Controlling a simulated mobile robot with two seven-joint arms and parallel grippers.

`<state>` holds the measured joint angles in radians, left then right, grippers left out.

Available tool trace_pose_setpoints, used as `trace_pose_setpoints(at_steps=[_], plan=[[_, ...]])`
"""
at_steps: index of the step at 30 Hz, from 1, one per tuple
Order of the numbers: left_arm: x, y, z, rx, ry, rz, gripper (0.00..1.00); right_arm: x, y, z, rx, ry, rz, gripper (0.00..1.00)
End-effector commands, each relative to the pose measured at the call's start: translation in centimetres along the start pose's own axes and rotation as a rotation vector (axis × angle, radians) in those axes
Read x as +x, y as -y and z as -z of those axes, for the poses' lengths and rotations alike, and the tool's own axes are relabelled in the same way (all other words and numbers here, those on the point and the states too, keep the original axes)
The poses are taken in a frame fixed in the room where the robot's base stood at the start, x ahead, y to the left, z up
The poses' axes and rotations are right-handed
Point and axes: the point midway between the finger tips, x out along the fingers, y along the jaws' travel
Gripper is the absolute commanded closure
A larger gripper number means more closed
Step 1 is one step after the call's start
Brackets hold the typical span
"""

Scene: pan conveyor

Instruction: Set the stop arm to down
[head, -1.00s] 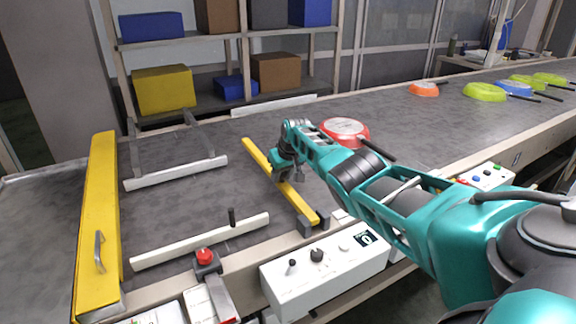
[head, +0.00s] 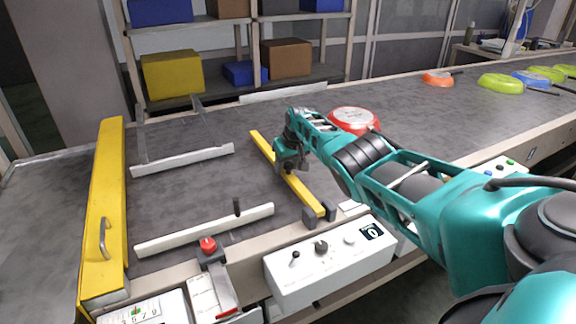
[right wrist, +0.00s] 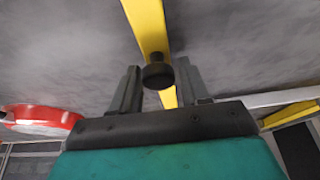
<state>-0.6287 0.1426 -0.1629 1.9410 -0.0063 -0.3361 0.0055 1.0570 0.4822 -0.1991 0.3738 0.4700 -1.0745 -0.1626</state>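The yellow stop arm (head: 305,192) is a long bar reaching out over the belt from a dark bracket (head: 319,214) at the near edge. It looks low and nearly level; I cannot tell if it touches the belt. It also shows in the right wrist view (right wrist: 146,22), with a round black knob (right wrist: 158,74) on it. My right gripper (head: 290,166) is at the middle of the bar. In the right wrist view its two fingers (right wrist: 158,88) stand apart on either side of the knob, with gaps visible. My left gripper is not in view.
A red pan (head: 355,120) lies on the belt (head: 400,108) just beyond my right arm. White guide rails (head: 205,230) and a yellow gate (head: 103,215) are to the left. A white control box (head: 330,268) and red button (head: 208,245) are in front. More pans lie far right.

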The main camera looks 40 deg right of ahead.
Motion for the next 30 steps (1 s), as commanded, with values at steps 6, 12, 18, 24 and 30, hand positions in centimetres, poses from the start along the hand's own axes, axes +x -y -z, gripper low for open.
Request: trace_pose_setpoints(at_steps=[6, 12, 18, 24, 30], plan=[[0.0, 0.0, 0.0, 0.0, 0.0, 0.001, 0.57, 0.2, 0.0, -0.3, 0.001, 0.008, 0.001, 0.44], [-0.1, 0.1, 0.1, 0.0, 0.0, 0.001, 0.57, 0.1, 0.0, -0.3, 0.001, 0.01, 0.001, 0.44], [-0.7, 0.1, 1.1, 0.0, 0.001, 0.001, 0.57, -1.3, -0.1, -0.2, 0.0, 0.009, 0.001, 0.44], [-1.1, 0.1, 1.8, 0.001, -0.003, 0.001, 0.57, -3.2, 0.0, -0.3, 0.0, 0.009, 0.001, 0.44], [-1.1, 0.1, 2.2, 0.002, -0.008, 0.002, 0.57, -5.6, 0.0, -0.3, -0.001, 0.008, 0.001, 0.44]])
